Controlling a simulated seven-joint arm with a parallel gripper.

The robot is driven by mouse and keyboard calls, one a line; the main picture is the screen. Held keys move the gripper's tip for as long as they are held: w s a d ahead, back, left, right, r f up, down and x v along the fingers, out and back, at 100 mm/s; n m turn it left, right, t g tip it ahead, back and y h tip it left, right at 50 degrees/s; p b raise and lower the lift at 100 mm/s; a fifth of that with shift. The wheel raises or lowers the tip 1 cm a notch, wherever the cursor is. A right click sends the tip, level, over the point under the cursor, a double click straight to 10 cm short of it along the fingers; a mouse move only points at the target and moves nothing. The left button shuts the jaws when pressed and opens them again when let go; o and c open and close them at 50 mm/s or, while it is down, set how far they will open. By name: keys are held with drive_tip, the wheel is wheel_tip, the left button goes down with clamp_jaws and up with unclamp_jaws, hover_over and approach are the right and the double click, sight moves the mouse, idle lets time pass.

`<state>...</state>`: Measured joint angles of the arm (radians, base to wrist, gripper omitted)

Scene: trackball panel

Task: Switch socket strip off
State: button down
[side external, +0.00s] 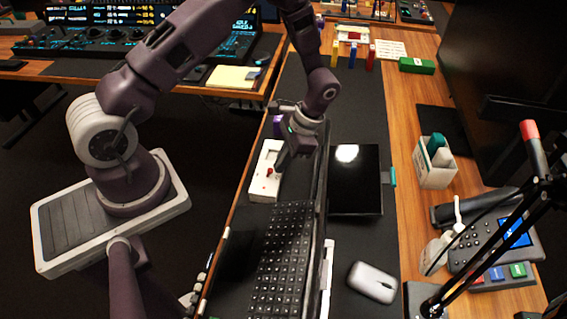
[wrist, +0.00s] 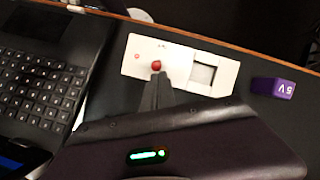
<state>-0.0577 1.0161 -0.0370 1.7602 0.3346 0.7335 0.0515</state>
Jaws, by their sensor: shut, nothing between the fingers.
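A white panel (side external: 258,184) lies on the dark desk mat, with a red ball-like knob (side external: 269,171) on its top. In the wrist view the panel (wrist: 181,60) shows the red knob (wrist: 157,65), a small red ring mark and a square grey recess (wrist: 203,73). I cannot tell for sure whether this panel is the socket strip. My gripper (side external: 281,163) is shut and empty, pointing down over the panel close to the knob. In the wrist view the fingertips (wrist: 157,77) appear just below the knob; contact cannot be told.
An open laptop (side external: 283,245) stands beside the panel, its raised screen near my gripper. A purple block (wrist: 273,88) marked 5V lies past the panel's other end. A black tablet (side external: 355,180), a white mouse (side external: 372,282) and a desk phone (side external: 495,245) lie farther right.

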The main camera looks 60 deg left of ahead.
drive_tip(key=shift+s, duration=0.1)
drive_tip(key=s+a+t+h, duration=0.1)
drive_tip(key=r+t+h, duration=0.1)
drive_tip(key=t+h, duration=0.1)
drive_tip(key=shift+s+a, duration=0.35)
drive_tip(key=shift+a, duration=0.05)
drive_tip(key=shift+r, duration=0.2)
drive_tip(key=shift+r, duration=0.65)
drive_tip(key=shift+w, duration=0.1)
